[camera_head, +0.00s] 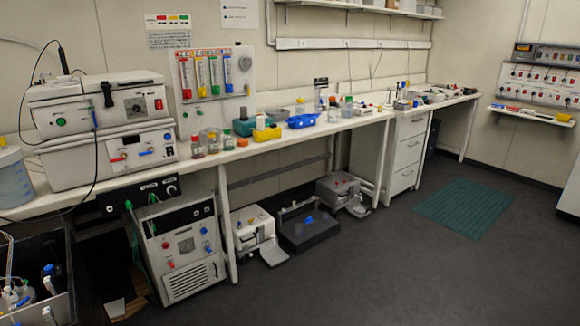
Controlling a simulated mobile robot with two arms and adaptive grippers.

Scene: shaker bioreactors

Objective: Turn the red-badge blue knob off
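Neither of my grippers is in view. No blue knob with a clearly readable red badge can be made out at this size. Small blue knobs or fittings (206,247) show on the front of the floor unit (182,250) under the bench, which also has red fittings. A flowmeter panel (217,75) stands above the bench with red, yellow, green and blue columns; small knobs sit below them, their colours hard to tell. The instrument (126,155) at the left has a red and a blue control on its front. A wall panel (540,86) at far right carries several small red and dark controls.
The long bench (275,142) holds bottles, a yellow bin (268,134) and a blue tray (302,121). Devices (257,235) stand on the floor beneath it. A dark open box (55,300) is at lower left. The floor (400,265) at centre right is clear, with a green mat (465,207).

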